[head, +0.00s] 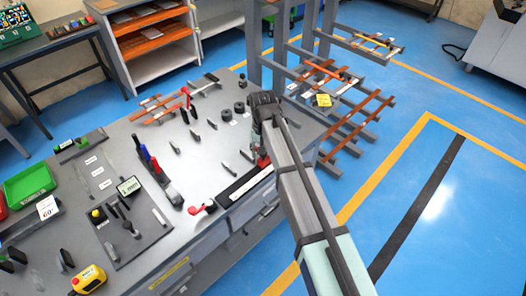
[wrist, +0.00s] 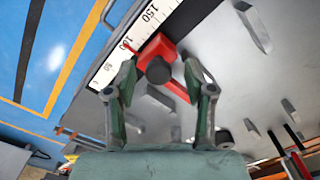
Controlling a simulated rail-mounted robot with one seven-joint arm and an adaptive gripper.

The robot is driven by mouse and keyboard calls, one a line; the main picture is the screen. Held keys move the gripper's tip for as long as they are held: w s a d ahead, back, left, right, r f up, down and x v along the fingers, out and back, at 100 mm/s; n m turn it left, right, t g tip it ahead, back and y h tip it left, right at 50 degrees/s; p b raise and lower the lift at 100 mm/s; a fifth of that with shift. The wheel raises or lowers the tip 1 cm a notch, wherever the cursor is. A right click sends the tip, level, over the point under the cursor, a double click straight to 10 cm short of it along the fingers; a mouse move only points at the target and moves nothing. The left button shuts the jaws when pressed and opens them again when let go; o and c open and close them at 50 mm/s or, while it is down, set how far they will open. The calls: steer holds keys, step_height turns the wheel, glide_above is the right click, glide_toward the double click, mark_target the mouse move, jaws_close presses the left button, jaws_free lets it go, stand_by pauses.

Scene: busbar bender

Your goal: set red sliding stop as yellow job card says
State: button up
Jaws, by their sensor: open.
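The red sliding stop (wrist: 172,86), with a dark round knob, sits beside a white scale (wrist: 140,32) in the wrist view. Its thin red pointer touches the scale near a label that looks like 100. My gripper (wrist: 160,68) is open, with one finger on each side of the stop. I cannot tell whether the fingers touch it. In the head view the stop (head: 263,160) is partly hidden by my gripper (head: 261,148), at the far end of the scale (head: 246,183). A yellow card (head: 323,100) lies by the rack; its writing is too small to read.
The grey bench (head: 215,160) carries several small upright metal parts around the stop. A red-handled lever (head: 203,206) lies near the scale's near end. A rack (head: 345,120) with copper-coloured bars stands right of the bench. Blue floor (head: 430,220) is open to the right.

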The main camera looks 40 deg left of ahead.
step_height(320, 180, up, 12)
stand_by(0.6)
